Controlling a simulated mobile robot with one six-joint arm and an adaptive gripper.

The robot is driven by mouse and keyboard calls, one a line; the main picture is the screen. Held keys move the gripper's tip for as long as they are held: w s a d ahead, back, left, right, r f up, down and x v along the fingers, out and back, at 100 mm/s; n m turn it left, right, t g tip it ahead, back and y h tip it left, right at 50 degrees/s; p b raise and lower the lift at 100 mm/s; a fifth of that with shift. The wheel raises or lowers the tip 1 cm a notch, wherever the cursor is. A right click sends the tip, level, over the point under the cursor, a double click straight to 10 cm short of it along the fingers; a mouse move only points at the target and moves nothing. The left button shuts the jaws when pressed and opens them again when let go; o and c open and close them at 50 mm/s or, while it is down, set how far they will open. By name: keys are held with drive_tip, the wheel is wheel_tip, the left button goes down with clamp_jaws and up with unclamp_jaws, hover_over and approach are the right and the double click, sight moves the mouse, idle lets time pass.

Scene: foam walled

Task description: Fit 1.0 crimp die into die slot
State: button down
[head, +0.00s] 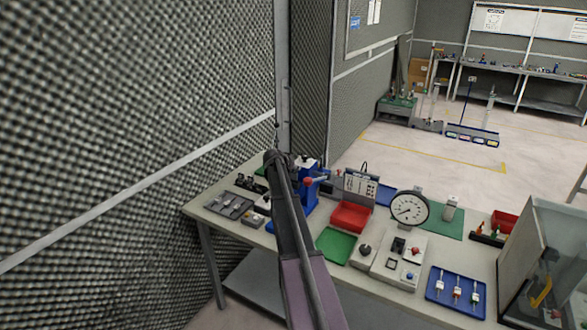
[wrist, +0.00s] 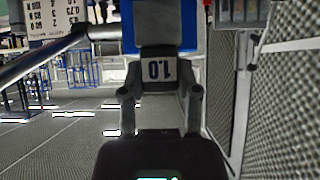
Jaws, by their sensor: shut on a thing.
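The 1.0 crimp die (wrist: 157,72) is a grey block with a white label reading 1.0, upside down in the wrist view. My gripper (wrist: 160,94) is shut on it, one finger at each side of its lower part. The die's upper end meets or lies just in front of a blue body with a grey edge (wrist: 160,28), likely the crimp press. I cannot tell whether the die is in the slot, which is hidden. In the head view the blue press (head: 310,186) stands at the bench's back left, partly behind my arm; the gripper and die are hard to make out.
The bench (head: 225,216) also holds a grey tray (head: 229,205), a red bin (head: 350,217), a green mat (head: 335,245), a dial gauge (head: 409,207) and a blue tray (head: 455,291). A foam wall (head: 130,120) rises close on the left. A glass-sided cabinet (head: 545,265) stands at right.

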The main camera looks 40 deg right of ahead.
sight(293, 174)
drive_tip(key=shift+f+b, duration=1.95)
idle(0.3)
drive_tip(key=shift+c, duration=1.3)
unclamp_jaws()
drive_tip(key=shift+r, duration=0.15)
wheel_tip(293, 174, up, 10)
drive_tip(key=p, duration=0.9)
drive_tip(key=shift+f+p, duration=0.25)
drive_tip(key=shift+p, duration=0.15)
